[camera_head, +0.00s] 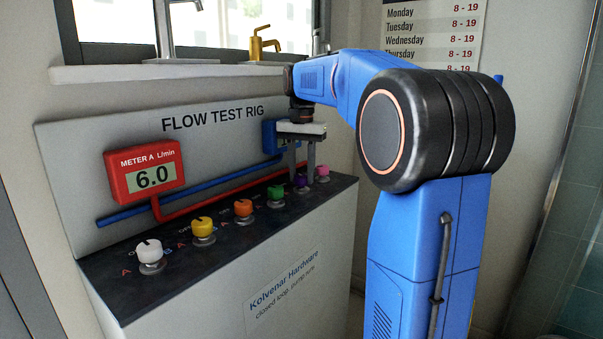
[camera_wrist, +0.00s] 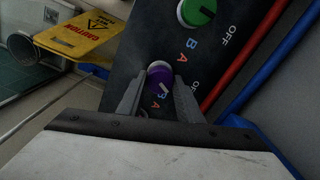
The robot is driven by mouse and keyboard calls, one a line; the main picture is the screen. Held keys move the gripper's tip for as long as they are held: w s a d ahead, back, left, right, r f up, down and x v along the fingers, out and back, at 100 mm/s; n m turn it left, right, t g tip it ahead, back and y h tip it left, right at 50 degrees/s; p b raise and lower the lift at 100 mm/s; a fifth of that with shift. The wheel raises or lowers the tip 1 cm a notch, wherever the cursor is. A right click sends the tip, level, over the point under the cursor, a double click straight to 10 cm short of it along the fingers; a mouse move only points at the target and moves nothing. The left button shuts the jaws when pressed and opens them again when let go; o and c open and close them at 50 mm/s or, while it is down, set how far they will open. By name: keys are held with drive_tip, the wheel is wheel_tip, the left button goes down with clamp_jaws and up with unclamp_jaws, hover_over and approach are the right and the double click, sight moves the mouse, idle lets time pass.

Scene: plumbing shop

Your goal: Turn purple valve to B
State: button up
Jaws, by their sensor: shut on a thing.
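The purple valve knob (camera_wrist: 158,79) sits on the dark top of the rig, with OFF, B and A printed beside it in the wrist view. My gripper (camera_wrist: 160,84) points down at it, with one finger on each side, shut on the knob. A pale pointer mark shows on the knob's top, but I cannot tell for sure which letter it points to. In the head view the purple knob (camera_head: 300,182) is partly hidden by my gripper (camera_head: 301,170). The blue meter behind is mostly hidden by my arm.
Green (camera_head: 275,193), orange (camera_head: 243,208), yellow (camera_head: 203,227) and white (camera_head: 150,251) knobs stand to the left; a pink knob (camera_head: 322,171) is close on the right. A red meter (camera_head: 145,170) reads 6.0. A yellow caution sign (camera_wrist: 84,38) shows beyond the rig.

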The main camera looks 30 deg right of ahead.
sight(302, 176)
drive_tip(key=m, duration=0.6)
drive_tip(key=shift+m, duration=0.4)
idle(0.3)
drive_tip(key=o, duration=1)
drive_tip(key=shift+o, duration=0.2)
drive_tip(key=shift+r, duration=0.15)
wheel_tip(302, 176, up, 17)
